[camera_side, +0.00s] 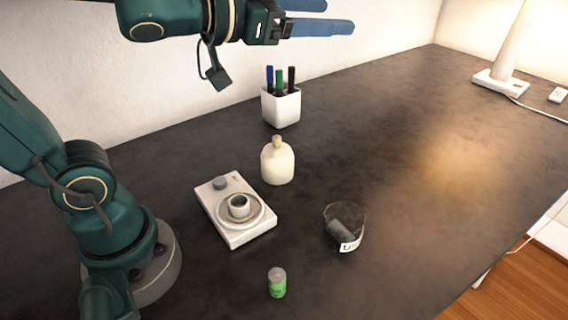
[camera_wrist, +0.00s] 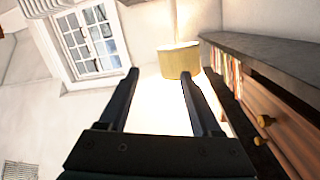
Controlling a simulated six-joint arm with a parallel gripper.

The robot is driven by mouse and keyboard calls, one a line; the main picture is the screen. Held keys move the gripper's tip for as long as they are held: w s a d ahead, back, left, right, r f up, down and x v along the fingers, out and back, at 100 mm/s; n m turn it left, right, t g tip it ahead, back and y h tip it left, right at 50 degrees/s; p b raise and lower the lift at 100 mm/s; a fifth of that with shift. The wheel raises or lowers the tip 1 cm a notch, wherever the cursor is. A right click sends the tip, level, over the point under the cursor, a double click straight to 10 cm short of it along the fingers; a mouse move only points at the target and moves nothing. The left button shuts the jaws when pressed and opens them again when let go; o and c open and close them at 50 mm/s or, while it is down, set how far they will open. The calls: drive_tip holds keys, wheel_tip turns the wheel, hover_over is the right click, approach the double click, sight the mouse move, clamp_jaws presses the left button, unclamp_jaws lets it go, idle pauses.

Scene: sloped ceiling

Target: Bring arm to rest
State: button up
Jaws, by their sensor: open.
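My gripper (camera_side: 318,18) is at the top of the side view, raised well above the dark table (camera_side: 400,130), with its blue fingers pointing right. In the wrist view my gripper (camera_wrist: 160,78) shows two dark fingers spread apart with nothing between them. The fingers touch nothing. The wrist view looks out at the room, with a window (camera_wrist: 92,38), a lamp shade (camera_wrist: 179,60) and a shelf unit with books, so no tabletop objects show clearly there.
On the table stand a white pen cup (camera_side: 281,107), a cream bottle (camera_side: 278,165), a white device with a small cup (camera_side: 236,211), a clear container holding a dark cylinder (camera_side: 345,229) and a green-labelled vial (camera_side: 277,283). A lamp (camera_side: 503,80) is at the back right. The table's right half is mostly clear.

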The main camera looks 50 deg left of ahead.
drive_tip(key=s+f+n+g+y, duration=0.2)
drive_tip(key=s+f+n+g, duration=0.2)
drive_tip(key=s+f+g, duration=0.6)
drive_tip(key=s+a+f, duration=0.1)
drive_tip(key=s+f, duration=0.4)
drive_tip(key=s, duration=0.2)
drive_tip(key=shift+f+g, duration=0.25)
drive_tip(key=shift+g, duration=0.15)
